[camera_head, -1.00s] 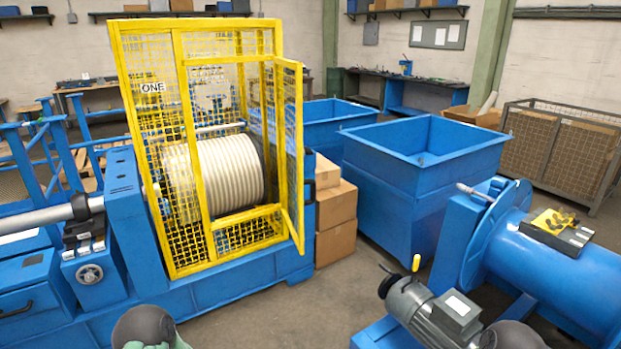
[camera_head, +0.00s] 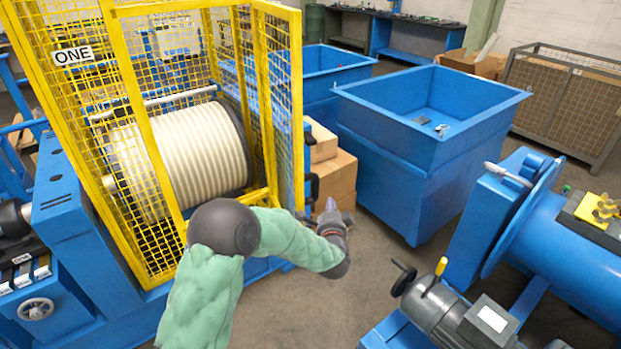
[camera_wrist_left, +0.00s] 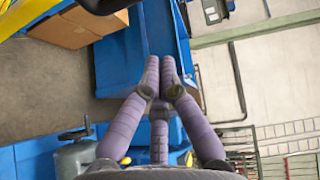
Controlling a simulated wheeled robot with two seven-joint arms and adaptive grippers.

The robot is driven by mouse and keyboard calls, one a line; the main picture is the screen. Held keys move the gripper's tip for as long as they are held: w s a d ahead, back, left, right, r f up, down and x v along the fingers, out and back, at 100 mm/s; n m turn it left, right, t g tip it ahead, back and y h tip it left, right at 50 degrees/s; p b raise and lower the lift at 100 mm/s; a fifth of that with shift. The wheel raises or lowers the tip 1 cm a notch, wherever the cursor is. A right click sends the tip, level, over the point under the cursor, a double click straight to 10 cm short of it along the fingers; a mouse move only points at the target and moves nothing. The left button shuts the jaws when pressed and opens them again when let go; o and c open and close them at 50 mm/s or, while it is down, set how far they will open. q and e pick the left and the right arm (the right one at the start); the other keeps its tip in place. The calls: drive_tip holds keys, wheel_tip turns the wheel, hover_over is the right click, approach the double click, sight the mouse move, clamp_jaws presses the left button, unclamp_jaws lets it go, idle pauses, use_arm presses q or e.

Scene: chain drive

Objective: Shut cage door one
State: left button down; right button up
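Cage door one (camera_head: 286,100) is a yellow-framed mesh panel on the right side of the yellow cage (camera_head: 150,105) marked ONE. The door stands open, swung out toward me from the cage front. A dark handle-like piece (camera_head: 313,187) shows at its lower right edge. My left gripper (camera_head: 331,207) is just right of and below that piece, beyond the door's outer edge; contact cannot be told. Its purple fingers, also in the left wrist view (camera_wrist_left: 160,78), are drawn together with nothing between them. My right gripper is out of view.
A ribbed cream drum (camera_head: 185,155) sits inside the cage. Cardboard boxes (camera_head: 333,178) stand right behind the door, beside a blue bin (camera_head: 385,150). A grey motor (camera_head: 450,310) with a yellow-tipped lever and a blue cylinder machine (camera_head: 560,265) stand at right. Floor between is clear.

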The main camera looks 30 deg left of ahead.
use_arm(q)
drive_tip(key=w+a+r+y+b, duration=0.1)
drive_tip(key=w+a+r+b, duration=0.1)
drive_tip(key=a, duration=0.3)
drive_tip(key=w+a+r+b, duration=0.2)
drive_tip(key=a, duration=0.3)
drive_tip(key=shift+w+r+m+y+b, duration=0.25)
drive_tip(key=shift+m+y+b, duration=0.05)
drive_tip(key=shift+y+b, duration=0.1)
idle(0.4)
